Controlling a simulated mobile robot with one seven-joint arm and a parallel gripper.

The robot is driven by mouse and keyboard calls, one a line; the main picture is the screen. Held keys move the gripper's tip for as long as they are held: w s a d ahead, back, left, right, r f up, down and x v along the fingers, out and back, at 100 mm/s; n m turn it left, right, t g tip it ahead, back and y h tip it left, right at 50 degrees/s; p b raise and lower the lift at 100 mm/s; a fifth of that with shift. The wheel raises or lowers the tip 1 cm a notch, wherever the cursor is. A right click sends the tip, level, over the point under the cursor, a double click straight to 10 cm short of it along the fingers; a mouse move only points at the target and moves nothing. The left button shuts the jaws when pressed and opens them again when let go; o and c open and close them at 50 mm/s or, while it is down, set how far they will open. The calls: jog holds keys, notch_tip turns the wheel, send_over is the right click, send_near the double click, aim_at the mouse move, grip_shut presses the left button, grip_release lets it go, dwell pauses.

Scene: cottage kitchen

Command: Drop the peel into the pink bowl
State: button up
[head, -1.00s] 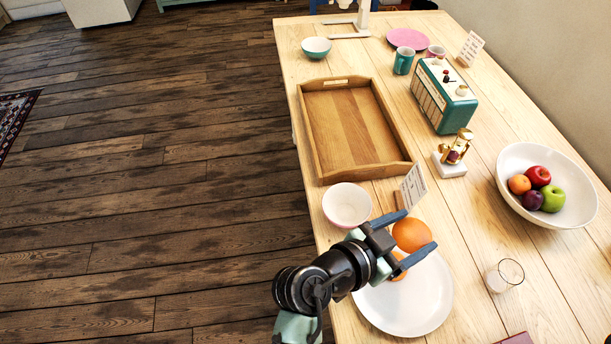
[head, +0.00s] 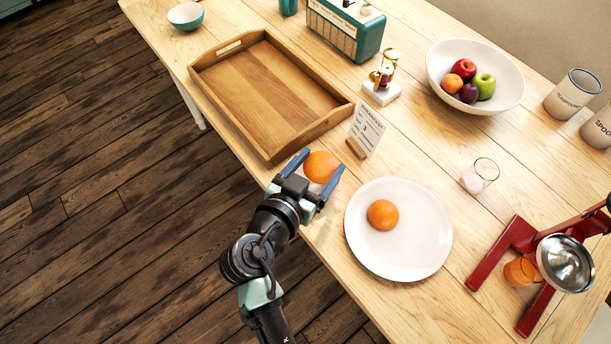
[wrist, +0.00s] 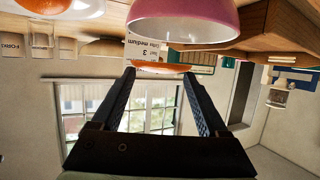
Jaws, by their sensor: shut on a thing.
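My gripper (head: 321,162) is shut on the orange peel (head: 320,168), a rounded piece held between the fingertips near the table's left edge. In the wrist view, which is upside down, the peel (wrist: 160,67) shows as a thin orange disc between the fingertips. The pink bowl (wrist: 190,22) is large there, with its pink outside and pale inside showing. The peel appears above the bowl's rim level; I cannot tell if it is directly over the bowl. In the head view the bowl is almost wholly hidden behind my gripper and the peel.
A white plate (head: 420,250) with an orange (head: 383,215) on it is to the right. A printed card (head: 367,128) and a wooden tray (head: 265,140) stand just behind my gripper. A glass (head: 480,175) and a red press (head: 500,250) are farther right.

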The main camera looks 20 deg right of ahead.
notch_tip(320, 180, down, 3)
jog(key=shift+f+b, duration=0.2)
jog(key=shift+b, duration=0.75)
jog(key=o, duration=0.7)
jog(key=v, duration=1.3)
jog(key=shift+w+r, duration=0.1)
